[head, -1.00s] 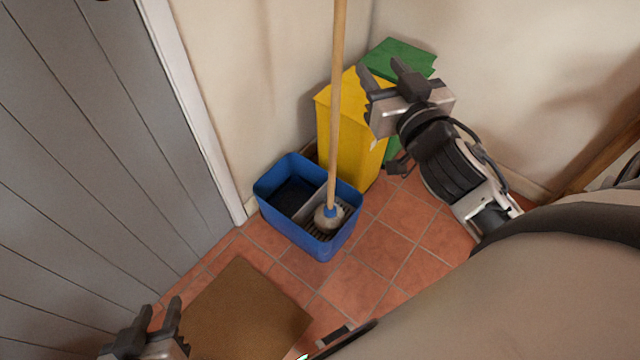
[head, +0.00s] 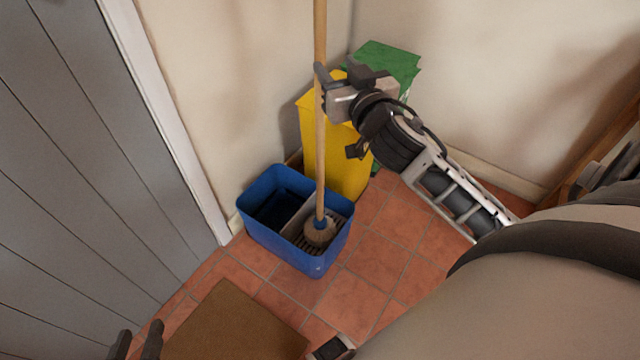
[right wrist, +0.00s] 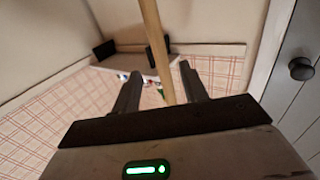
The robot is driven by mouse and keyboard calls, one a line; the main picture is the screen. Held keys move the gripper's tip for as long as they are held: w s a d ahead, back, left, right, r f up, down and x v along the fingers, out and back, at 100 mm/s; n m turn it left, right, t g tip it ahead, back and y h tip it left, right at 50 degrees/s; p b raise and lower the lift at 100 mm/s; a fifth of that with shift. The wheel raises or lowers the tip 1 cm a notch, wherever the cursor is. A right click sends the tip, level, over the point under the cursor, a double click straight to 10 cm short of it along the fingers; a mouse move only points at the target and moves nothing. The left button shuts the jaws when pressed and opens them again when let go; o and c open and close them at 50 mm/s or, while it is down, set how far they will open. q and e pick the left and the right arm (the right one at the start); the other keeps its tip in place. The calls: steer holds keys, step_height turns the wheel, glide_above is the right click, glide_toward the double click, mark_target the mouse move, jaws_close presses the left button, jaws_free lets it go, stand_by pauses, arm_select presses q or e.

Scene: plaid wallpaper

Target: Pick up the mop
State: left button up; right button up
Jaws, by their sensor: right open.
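The mop (head: 320,160) stands upright with its head in the wringer side of a blue bucket (head: 285,256), and its wooden handle rises out of the top of the head view. My right gripper (head: 332,78) is at the upper part of the handle. In the right wrist view the open fingers (right wrist: 165,85) have the handle (right wrist: 156,45) between them, slightly beyond or at the fingertips; I cannot tell if either finger touches it. My left gripper (head: 138,345) shows only its fingertips at the bottom left, apart and empty, far from the mop.
A yellow bin (head: 345,155) and a green bin (head: 395,62) stand in the corner behind the bucket. A grey door (head: 80,180) is at the left. A brown mat (head: 235,325) lies on the tiled floor (head: 385,245). A wall shelf (right wrist: 130,62) shows in the wrist view.

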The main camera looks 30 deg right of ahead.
mark_target(323, 50)
steer(key=w, duration=0.2)
steer(key=w+d, duration=0.1)
steer(key=w, duration=0.5)
steer(key=shift+d+f, duration=0.15)
steer(key=shift+d, duration=0.15)
jaws_close()
steer(key=shift+r, duration=0.25)
